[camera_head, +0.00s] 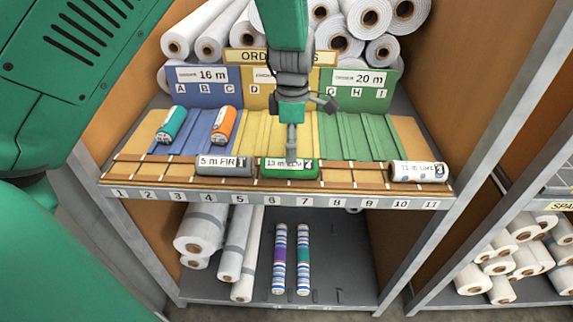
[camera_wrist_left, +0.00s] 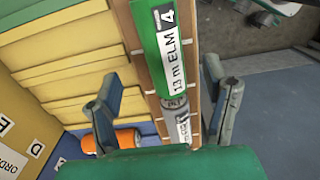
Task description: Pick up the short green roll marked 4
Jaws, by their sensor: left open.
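The short green roll (camera_head: 282,174) lies on the brown front rail of the shelf, above numbers 6 and 7. In the wrist view the green roll (camera_wrist_left: 156,42) shows its label "13 m ELM" and a 4. My left gripper (camera_head: 291,156) points down over the green roll and hides part of its label. In the wrist view the open fingers of my left gripper (camera_wrist_left: 163,80) stand on either side of the line of the rail, with the roll between them in the picture. I cannot tell how far above it they are. My right gripper is not in view.
A grey "5 m FIR" roll (camera_head: 224,167) lies close to the green roll's left end. A white "11 m LIME" roll (camera_head: 418,172) lies at the rail's right. Teal (camera_head: 171,125) and orange (camera_head: 223,125) rolls lie on the blue section. The rail between green and white rolls is clear.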

